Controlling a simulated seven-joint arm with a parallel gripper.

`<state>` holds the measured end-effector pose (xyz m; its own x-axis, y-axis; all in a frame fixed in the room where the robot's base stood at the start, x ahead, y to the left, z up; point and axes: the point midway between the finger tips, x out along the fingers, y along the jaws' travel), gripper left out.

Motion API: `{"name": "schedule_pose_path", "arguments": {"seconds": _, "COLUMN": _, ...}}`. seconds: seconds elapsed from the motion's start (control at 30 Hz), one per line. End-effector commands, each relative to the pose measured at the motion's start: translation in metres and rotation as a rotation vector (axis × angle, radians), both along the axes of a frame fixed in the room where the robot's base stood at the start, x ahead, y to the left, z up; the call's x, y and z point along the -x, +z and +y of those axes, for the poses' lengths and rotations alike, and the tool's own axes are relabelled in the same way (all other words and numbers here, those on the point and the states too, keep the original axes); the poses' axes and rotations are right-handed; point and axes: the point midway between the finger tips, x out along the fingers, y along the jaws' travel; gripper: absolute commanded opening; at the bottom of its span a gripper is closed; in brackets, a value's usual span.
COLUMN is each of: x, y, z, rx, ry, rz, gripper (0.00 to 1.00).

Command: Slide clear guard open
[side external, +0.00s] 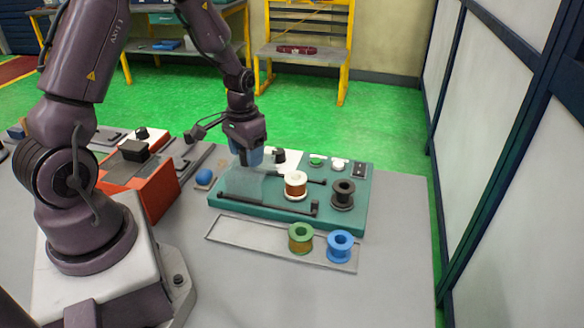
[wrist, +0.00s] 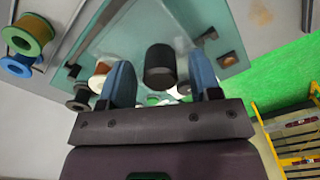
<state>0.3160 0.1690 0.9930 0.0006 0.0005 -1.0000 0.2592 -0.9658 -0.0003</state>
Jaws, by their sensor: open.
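The clear guard (side external: 243,186) is a see-through box at the left end of the teal fixture (side external: 262,216), beside the white and copper spool (side external: 296,186). Dark rails run along the fixture to the right of the guard. My gripper (side external: 250,158) points down just above and behind the guard. In the wrist view its two blue fingers (wrist: 162,80) are apart, with a black cylinder (wrist: 160,66) showing between them and gaps on both sides. I cannot tell whether this cylinder belongs to the guard. The guard's outline is hard to make out in the wrist view.
A black spool (side external: 342,195) stands at the fixture's right end, with a switch (side external: 359,171) behind it. A green spool (side external: 301,238) and a blue spool (side external: 340,246) stand on a flat tray (side external: 232,232) in front. An orange box (side external: 150,193) is to the left.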

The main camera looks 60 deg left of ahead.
Motion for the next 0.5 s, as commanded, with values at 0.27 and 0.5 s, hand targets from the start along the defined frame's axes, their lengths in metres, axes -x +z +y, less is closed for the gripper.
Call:
{"name": "schedule_pose_path", "arguments": {"seconds": 0.27, "x": 0.0, "y": 0.02, "z": 0.0, "rx": -0.001, "ry": -0.001, "rz": -0.002, "gripper": 0.57}}
{"name": "schedule_pose_path", "arguments": {"seconds": 0.5, "x": 0.0, "y": 0.039, "z": 0.0, "rx": -0.001, "ry": -0.001, "rz": -0.002, "gripper": 0.57}}
